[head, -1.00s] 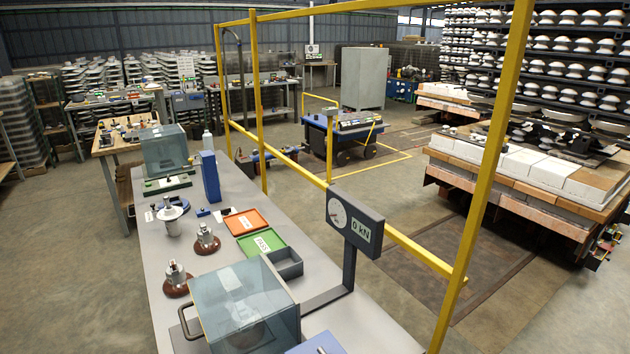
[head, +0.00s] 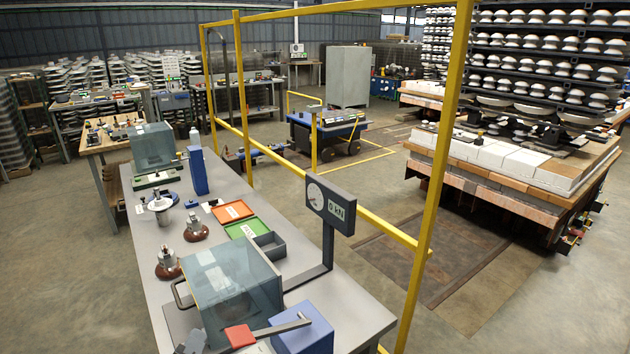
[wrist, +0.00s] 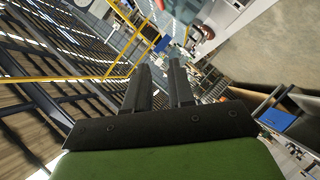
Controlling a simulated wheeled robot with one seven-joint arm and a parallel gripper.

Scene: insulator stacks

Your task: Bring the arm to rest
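My gripper (wrist: 160,66) shows in the wrist view with its two dark fingers apart and nothing between them. The view past the fingers is steeply tilted, with the yellow frame (wrist: 85,78) and the floor (wrist: 245,50) beyond. I cannot make out my gripper in the head view.
The grey bench (head: 136,262) holds a clear-sided box (head: 232,285), a gauge (head: 330,205), a blue block (head: 303,332), an orange tray (head: 232,211), a green tray (head: 256,224) and brown-based insulators (head: 196,229). Yellow posts (head: 433,170) stand beside it. Floor (head: 50,260) at left is clear.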

